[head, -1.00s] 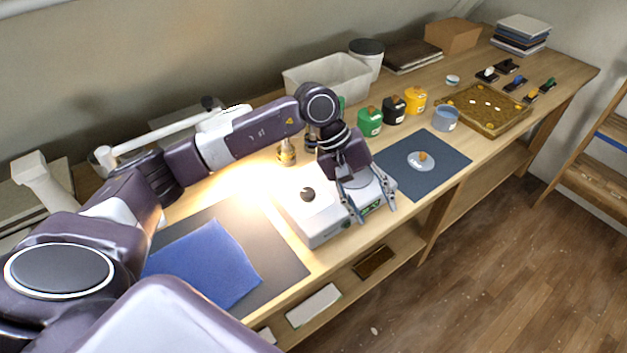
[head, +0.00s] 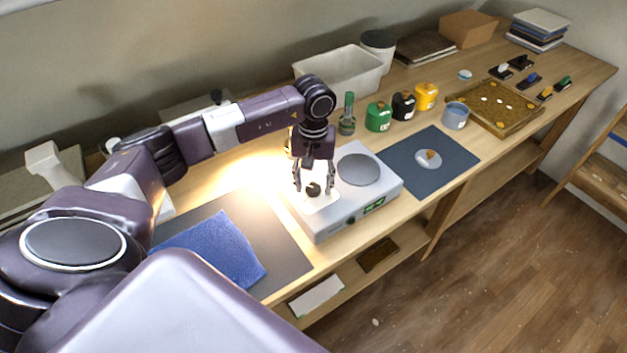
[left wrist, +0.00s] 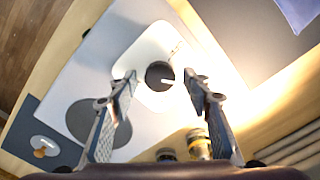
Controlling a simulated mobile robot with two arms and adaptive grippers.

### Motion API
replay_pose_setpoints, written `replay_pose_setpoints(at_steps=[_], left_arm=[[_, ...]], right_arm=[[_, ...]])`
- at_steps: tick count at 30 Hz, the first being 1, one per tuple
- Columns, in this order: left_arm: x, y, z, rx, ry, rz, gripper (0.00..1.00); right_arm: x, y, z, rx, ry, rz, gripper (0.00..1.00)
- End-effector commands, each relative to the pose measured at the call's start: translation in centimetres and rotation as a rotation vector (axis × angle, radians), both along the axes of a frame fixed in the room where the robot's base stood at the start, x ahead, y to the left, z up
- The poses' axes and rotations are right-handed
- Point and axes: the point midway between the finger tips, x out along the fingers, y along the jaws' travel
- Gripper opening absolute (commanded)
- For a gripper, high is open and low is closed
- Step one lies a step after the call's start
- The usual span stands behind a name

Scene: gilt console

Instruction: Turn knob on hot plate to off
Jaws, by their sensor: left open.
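The white hot plate (head: 349,210) stands on the wooden bench, with a round grey heating disc (head: 358,169) and a small display on its front edge. Its black knob (head: 313,189) is on the top, left of the disc. In the left wrist view the knob (left wrist: 159,75) has a white pointer line on it. My left gripper (head: 314,191) points down over the knob, its fingers apart on either side. In the left wrist view the open fingertips (left wrist: 160,78) flank the knob, with gaps on both sides. My right gripper does not show.
A blue cloth (head: 215,247) lies on a dark mat left of the hot plate. Green, black and yellow jars, a small bottle (head: 347,114) and a white bin (head: 340,78) stand behind.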

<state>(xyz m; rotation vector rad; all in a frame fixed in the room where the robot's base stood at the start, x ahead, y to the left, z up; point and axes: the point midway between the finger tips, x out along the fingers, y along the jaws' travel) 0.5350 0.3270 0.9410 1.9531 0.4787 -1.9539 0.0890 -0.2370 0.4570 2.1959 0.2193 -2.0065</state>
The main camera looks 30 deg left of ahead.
Motion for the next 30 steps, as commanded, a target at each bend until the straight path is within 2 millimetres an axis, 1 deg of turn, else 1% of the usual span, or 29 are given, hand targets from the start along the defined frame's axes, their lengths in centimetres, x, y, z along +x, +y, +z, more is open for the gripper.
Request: replay_pose_setpoints(at_steps=[8,19,26,30], left_arm=[[-0.01,0.0,-0.26,0.0,0.0,0.0,0.45],[-0.01,0.0,-0.22,0.0,0.0,0.0,0.05],[0.0,0.01,-0.27,-0.001,0.0,0.016,0.04],[0.0,0.04,-0.38,0.0,-0.001,0.063,0.04]], right_arm=[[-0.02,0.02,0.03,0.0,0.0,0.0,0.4],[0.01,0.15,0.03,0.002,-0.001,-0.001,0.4],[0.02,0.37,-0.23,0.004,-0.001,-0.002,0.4],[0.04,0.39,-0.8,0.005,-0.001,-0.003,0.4]])
